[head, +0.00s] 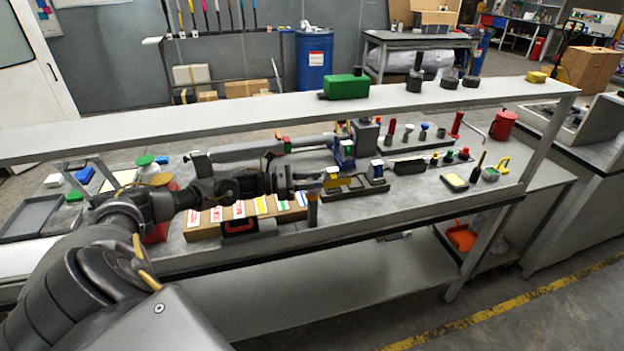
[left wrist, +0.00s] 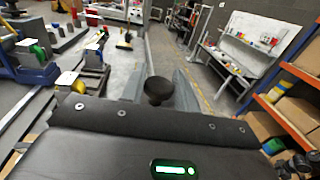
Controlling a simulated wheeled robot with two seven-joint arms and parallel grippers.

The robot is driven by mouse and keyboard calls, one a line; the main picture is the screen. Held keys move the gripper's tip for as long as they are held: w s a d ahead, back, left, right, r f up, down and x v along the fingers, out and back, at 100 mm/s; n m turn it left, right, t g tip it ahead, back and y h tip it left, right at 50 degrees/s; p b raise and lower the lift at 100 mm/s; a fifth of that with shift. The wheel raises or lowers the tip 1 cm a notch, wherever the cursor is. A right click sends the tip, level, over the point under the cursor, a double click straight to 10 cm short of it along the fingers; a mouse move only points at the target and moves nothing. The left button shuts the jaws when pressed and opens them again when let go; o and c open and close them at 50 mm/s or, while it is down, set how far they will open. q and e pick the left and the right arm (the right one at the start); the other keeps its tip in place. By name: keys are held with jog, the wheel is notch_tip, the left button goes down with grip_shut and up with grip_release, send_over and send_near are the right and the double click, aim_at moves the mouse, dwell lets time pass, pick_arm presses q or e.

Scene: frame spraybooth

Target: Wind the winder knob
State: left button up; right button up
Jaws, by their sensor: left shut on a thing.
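My left arm reaches in from the left over the workbench in the head view, and my left gripper (head: 310,184) is by the front middle of the bench. In the left wrist view a round black knob (left wrist: 158,90), which looks like the winder knob, sits between the two grey fingers (left wrist: 158,94). The gripper is shut on it. In the head view the knob is hidden or too small to make out. A small device with a yellow part (head: 336,181) is just right of the gripper. My right gripper is not in view.
A long raised shelf (head: 230,119) runs above the bench, with a green box (head: 346,87) on it. A cardboard tray of labelled packets (head: 205,231) lies below my left wrist. Hand tools and small parts stand to the right, including a red mug (head: 503,125).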

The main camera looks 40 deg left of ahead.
pick_arm(q)
jog(key=n+t+y+p, duration=0.1)
jog(key=n+y, duration=0.1)
jog(key=y, duration=0.1)
jog(key=n+t+y+p, duration=0.1)
jog(key=n+t+y, duration=0.1)
jog(key=shift+d+t+y, duration=0.1)
jog(key=shift+t+y, duration=0.2)
jog(key=shift+y, duration=0.1)
jog(key=n+y, duration=0.2)
jog(key=y, duration=0.1)
jog(key=n+t+y+p, duration=0.1)
jog(key=n+y, duration=0.2)
jog(key=y, duration=0.1)
jog(key=shift+r+p, duration=0.1)
jog(key=shift+p, duration=0.2)
jog(key=n+g+y+p, duration=0.1)
jog(key=n+y, duration=0.1)
jog(key=y, duration=0.2)
jog(key=n+g+y+p, duration=0.1)
jog(key=n+y+p, duration=0.1)
jog(key=n+y, duration=0.1)
jog(key=shift+n+y, duration=0.3)
jog(key=shift+y, duration=0.3)
jog(key=n+g+y+p, duration=0.1)
jog(key=n+g+y, duration=0.1)
jog(key=y, duration=0.1)
jog(key=shift+n+g+y, duration=1.2)
jog(key=shift+g, duration=0.2)
